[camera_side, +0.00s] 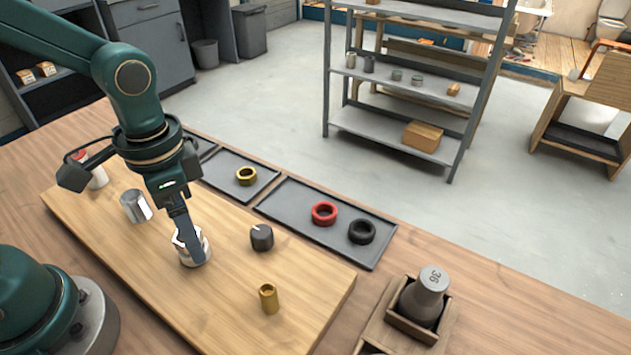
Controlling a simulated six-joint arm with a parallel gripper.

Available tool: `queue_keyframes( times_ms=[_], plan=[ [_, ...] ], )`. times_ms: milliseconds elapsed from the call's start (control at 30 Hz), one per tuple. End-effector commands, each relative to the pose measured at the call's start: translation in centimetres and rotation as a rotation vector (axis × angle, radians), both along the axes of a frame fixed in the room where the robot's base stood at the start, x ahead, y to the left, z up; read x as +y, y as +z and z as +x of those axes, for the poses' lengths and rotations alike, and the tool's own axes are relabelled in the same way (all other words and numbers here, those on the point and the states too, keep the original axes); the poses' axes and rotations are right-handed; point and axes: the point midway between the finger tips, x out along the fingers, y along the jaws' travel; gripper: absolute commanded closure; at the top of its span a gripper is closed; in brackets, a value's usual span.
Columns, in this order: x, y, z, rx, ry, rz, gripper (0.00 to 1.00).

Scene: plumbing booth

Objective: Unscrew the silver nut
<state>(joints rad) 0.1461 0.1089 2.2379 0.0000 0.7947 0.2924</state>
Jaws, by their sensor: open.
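My gripper (186,241) points down over the wooden board, its fingers open at a silver round piece (195,258) that looks like the silver nut. The fingers overlap the nut's top and left side in this view. I cannot tell whether they touch it, and part of the nut is hidden behind them. A separate shiny silver cylinder (135,206) stands on the board (225,305) to the left of the gripper.
A black knob-like piece (261,238) and a brass cylinder (269,299) stand right of the gripper. Dark trays (290,198) behind hold a gold ring (246,176), a red ring (324,213) and a black ring (362,231). A grey bottle-shaped piece (424,299) sits in a wooden holder.

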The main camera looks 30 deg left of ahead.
Motion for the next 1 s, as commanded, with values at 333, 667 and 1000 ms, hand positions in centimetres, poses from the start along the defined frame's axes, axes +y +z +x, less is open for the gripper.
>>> queue_keyframes(
  times_ms=[333,667,1000],
  plan=[
    [0.0,0.03,0.0,0.0,0.001,0.0,1.0],
    [0.12,0.12,0.05,0.0,0.277,0.0,1.0],
    [0.23,0.2,0.04,0.0,0.541,0.0,1.0]
  ],
)
